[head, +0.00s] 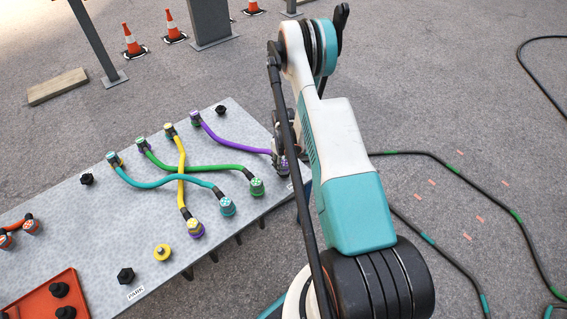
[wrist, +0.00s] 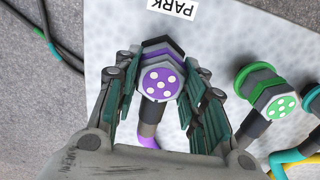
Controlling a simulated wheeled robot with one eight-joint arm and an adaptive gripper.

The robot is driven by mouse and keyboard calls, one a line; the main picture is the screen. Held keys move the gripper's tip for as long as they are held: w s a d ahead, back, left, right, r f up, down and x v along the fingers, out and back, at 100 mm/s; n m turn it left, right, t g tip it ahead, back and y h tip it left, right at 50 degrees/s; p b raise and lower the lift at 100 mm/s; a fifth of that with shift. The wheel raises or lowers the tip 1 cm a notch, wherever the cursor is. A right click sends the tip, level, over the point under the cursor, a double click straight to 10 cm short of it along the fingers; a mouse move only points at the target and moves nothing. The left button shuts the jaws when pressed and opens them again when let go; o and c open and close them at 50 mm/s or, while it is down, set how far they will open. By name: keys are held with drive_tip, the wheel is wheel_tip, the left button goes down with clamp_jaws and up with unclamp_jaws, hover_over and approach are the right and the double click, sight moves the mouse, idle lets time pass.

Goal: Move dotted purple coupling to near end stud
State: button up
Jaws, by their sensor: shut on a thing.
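The dotted purple coupling (wrist: 163,83) faces the wrist camera, with white dots on its purple face. My gripper (wrist: 160,98) is shut on it, one finger on each side. A dark hexagonal part (wrist: 157,45) shows just behind the coupling; I cannot tell whether the coupling is seated on a stud. In the head view the coupling (head: 284,165) is at the right edge of the grey board, partly hidden by my arm. Its purple cable (head: 235,144) runs to a far-edge fitting (head: 195,118). Bare black studs stand at the far right (head: 221,109), left (head: 87,179) and near edge (head: 125,275).
Green (head: 257,187), teal (head: 227,207) and yellow-cable (head: 195,228) couplings line the near edge, their cables crossing on the board (head: 60,215). The green one (wrist: 275,98) is right of my fingers. A yellow cap (head: 162,252) and orange tray (head: 75,290) are nearer left.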

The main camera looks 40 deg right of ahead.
sight(283, 162)
drive_tip(key=o, duration=1.2)
drive_tip(key=shift+o, duration=0.2)
drive_tip(key=shift+r, duration=0.1)
wheel_tip(283, 162, up, 12)
